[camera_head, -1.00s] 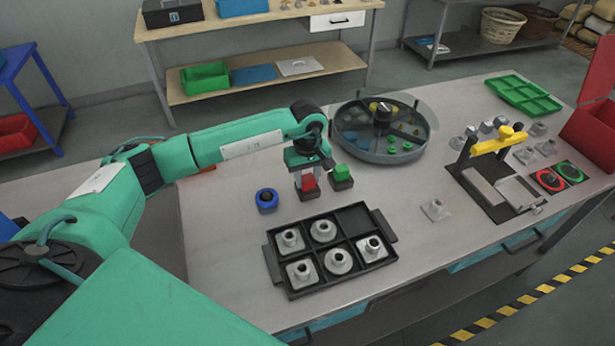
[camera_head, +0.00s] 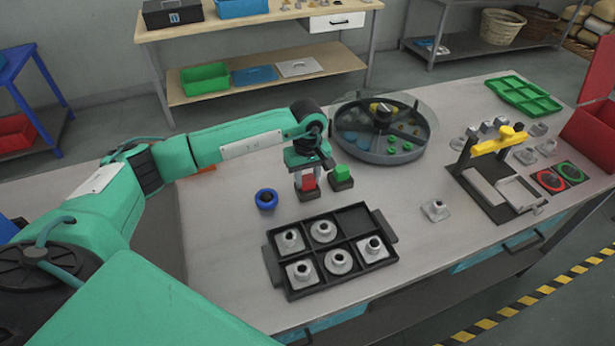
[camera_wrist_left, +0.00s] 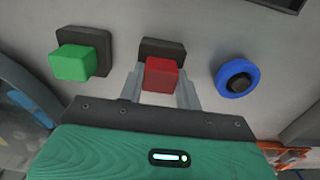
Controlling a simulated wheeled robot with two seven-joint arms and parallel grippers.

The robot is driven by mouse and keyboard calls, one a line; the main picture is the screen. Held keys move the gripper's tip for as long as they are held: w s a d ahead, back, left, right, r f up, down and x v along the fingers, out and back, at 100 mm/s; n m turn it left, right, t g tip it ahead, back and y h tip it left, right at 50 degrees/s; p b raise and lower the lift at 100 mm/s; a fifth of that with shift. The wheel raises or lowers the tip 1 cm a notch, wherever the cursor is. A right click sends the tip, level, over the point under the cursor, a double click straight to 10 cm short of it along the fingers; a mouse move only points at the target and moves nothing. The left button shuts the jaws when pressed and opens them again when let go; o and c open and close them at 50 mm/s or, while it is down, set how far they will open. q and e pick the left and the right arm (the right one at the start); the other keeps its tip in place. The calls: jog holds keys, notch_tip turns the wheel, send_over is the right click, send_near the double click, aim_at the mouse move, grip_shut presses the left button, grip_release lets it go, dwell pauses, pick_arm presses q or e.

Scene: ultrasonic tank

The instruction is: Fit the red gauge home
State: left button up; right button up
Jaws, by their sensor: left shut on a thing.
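The red gauge (camera_head: 308,182) is a small red block at a dark square base (camera_head: 307,194) on the table; I cannot tell how deep it sits in it. In the left wrist view the red gauge (camera_wrist_left: 161,75) lies between the fingers, with its dark base (camera_wrist_left: 163,48) behind it. My left gripper (camera_head: 307,179) is shut on the red gauge from above; its fingers also show in the left wrist view (camera_wrist_left: 162,85). My right gripper is in neither view.
A green block (camera_head: 341,171) on a dark base stands close on the right. A blue ring (camera_head: 266,198) lies to the left. A black tray (camera_head: 273,262) with several grey flanged parts is in front. A round divided tank (camera_head: 368,150) stands behind.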

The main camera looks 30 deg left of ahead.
pick_arm(q)
jog(key=o, duration=1.1)
jog(key=shift+f, duration=0.1)
notch_tip(320, 180, up, 14)
jog(key=b, duration=0.3)
jog(key=shift+b, duration=0.35)
jog(key=shift+f, duration=0.15)
